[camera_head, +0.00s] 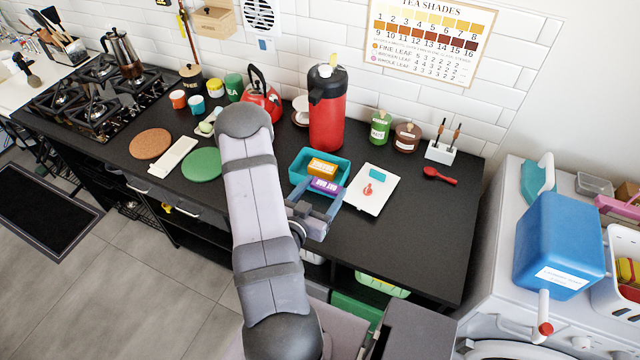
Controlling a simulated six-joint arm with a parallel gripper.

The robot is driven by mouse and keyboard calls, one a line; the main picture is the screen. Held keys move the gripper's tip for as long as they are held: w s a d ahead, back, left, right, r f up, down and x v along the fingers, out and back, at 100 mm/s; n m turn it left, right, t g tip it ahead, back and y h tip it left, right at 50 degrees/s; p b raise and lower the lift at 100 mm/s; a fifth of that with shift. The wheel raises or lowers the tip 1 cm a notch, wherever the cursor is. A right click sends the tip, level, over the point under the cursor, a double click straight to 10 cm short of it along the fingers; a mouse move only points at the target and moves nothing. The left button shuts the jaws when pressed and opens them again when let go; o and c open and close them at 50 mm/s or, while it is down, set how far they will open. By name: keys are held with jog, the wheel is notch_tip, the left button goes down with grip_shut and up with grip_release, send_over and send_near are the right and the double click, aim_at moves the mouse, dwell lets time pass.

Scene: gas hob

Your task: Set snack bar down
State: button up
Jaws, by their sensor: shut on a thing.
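The snack bar (326,186) is a small purple packet with white lettering. My gripper (321,193) is shut on it, with a finger on either side. It is at the front edge of a teal open bin (301,159). I cannot tell whether the bar is above the bin's front wall or just in front of it, or whether it touches anything. An orange packet (322,167) lies inside the bin, behind the bar. My arm comes up from below and hides part of the counter left of the bin.
A white board (379,192) with a red item and a teal item lies right of the bin. A tall red dispenser (327,120) stands behind it. A green round mat (201,164) lies left. The black counter's right end (440,225) is clear.

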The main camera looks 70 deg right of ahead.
jog(key=w+d+r+b, duration=0.5)
jog(key=d+r, duration=0.3)
jog(key=r, duration=0.4)
jog(key=shift+w+d+f+p, duration=0.25)
jog(key=shift+w+f, duration=0.15)
jog(key=shift+f, duration=1.9)
jog(key=shift+w+d+f+p, duration=0.1)
jog(key=shift+w+d+f, duration=0.25)
jog(key=shift+f, duration=1.95)
jog(key=shift+w+d+f+p, duration=0.2)
jog(key=shift+w+f, duration=0.3)
jog(key=shift+f, duration=1.8)
jog(key=shift+f+p, duration=0.45)
jog(key=shift+f, duration=1.6)
jog(key=shift+f, duration=0.1)
jog(key=shift+f+b, duration=0.35)
jog(key=shift+b, duration=0.15)
jog(key=shift+f, duration=0.2)
